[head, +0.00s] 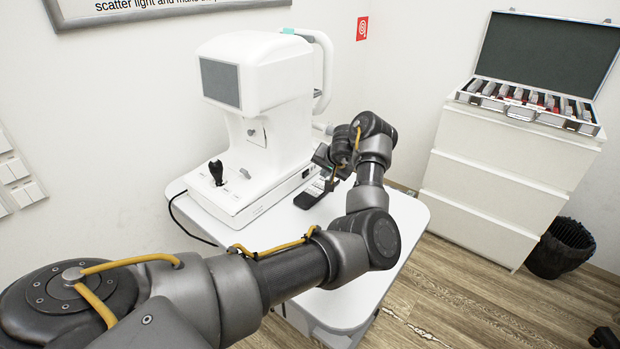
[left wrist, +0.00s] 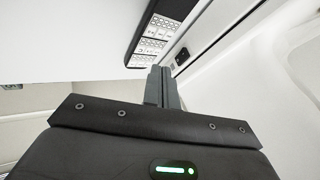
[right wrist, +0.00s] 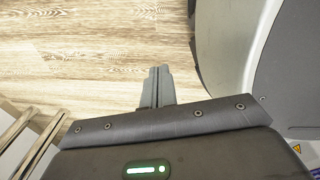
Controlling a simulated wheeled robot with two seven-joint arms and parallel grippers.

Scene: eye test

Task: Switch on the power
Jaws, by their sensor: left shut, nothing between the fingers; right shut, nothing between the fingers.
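The white eye-test machine (head: 262,110) stands on a white table (head: 385,225). A small black switch (head: 306,172) sits low on the side of its base, and the left wrist view shows a black switch (left wrist: 182,57) on a white wall just beyond my fingertips. My left gripper (head: 324,170) is beside the base; in the left wrist view its fingers (left wrist: 161,72) are shut and empty, pointing near the switch. I cannot tell whether they touch it. My right gripper (right wrist: 158,74) shows only in the right wrist view, shut and empty above the wooden floor.
A dark strip-like object (head: 312,194) lies on the table below my left gripper. A black joystick (head: 217,172) stands on the machine's base. A white drawer cabinet (head: 490,180) holds an open lens case (head: 525,107). A black bin (head: 562,248) stands beside it.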

